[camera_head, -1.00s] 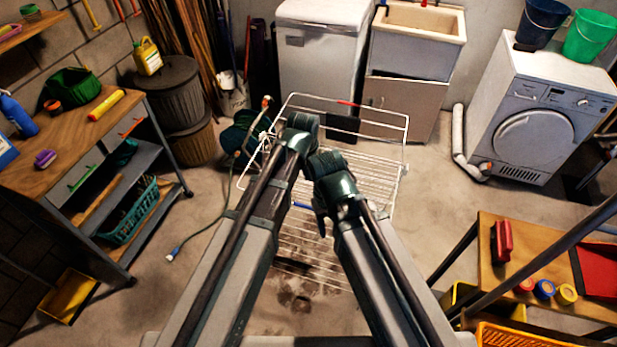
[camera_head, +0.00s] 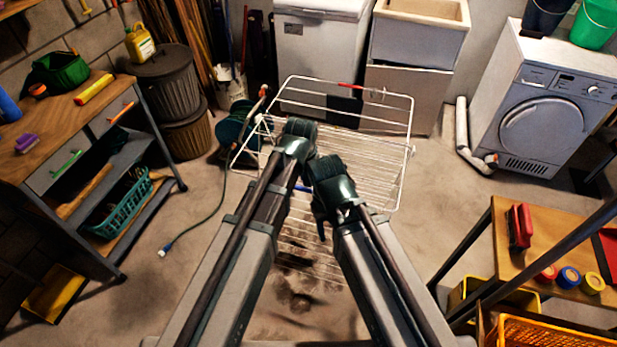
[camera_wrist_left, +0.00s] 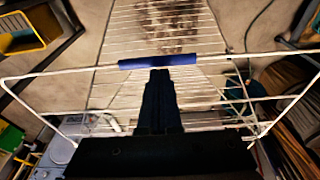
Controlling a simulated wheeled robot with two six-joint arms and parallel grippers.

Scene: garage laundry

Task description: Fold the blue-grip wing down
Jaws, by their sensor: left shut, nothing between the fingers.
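The white wire drying rack (camera_head: 398,197) stands on the floor in front of me, largely behind my arms. Its far wing stands raised, with a red grip (camera_head: 350,86) on the top bar. The blue grip (camera_head: 303,188) shows as a small piece between my arms. In the left wrist view, the blue grip (camera_wrist_left: 157,61) sits on a white bar crossing the picture. My left gripper (camera_wrist_left: 160,75) is shut and empty, its tips just below the blue grip there; I cannot tell whether they touch.
A workbench (camera_head: 40,165) stands left and a low wooden table (camera_head: 545,235) right. A dryer (camera_head: 545,110), a sink cabinet (camera_head: 407,97) and a white appliance (camera_head: 318,50) line the back.

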